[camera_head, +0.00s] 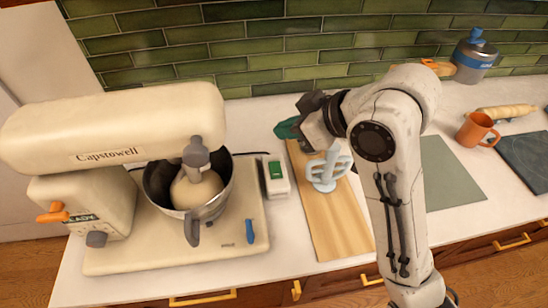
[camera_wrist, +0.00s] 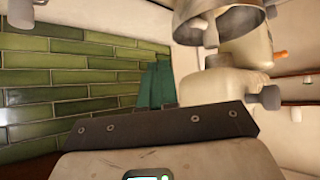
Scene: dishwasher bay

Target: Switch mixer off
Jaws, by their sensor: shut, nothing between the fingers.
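The cream mixer (camera_head: 110,125), labelled Capstowell, stands at the left in the head view, with its metal bowl (camera_head: 160,190) under the head. It also shows on its side in the wrist view (camera_wrist: 232,90). An orange lever (camera_head: 52,213) and a grey knob (camera_head: 96,239) sit on its column by a READY label. A blue lever (camera_head: 250,231) is on its base. A small white box with a green switch (camera_head: 276,172) stands just right of the mixer, by a dark cord. My gripper (camera_head: 287,128) has green fingers, shut and empty, above and behind that box, apart from it.
A wooden board (camera_head: 338,230) bears a pale blue rack-like item (camera_head: 328,170) right of the box. An orange mug (camera_head: 475,129), rolling pin (camera_head: 507,112) and grey canister (camera_head: 474,58) are farther right. The green tiled wall (camera_head: 250,40) is behind my gripper.

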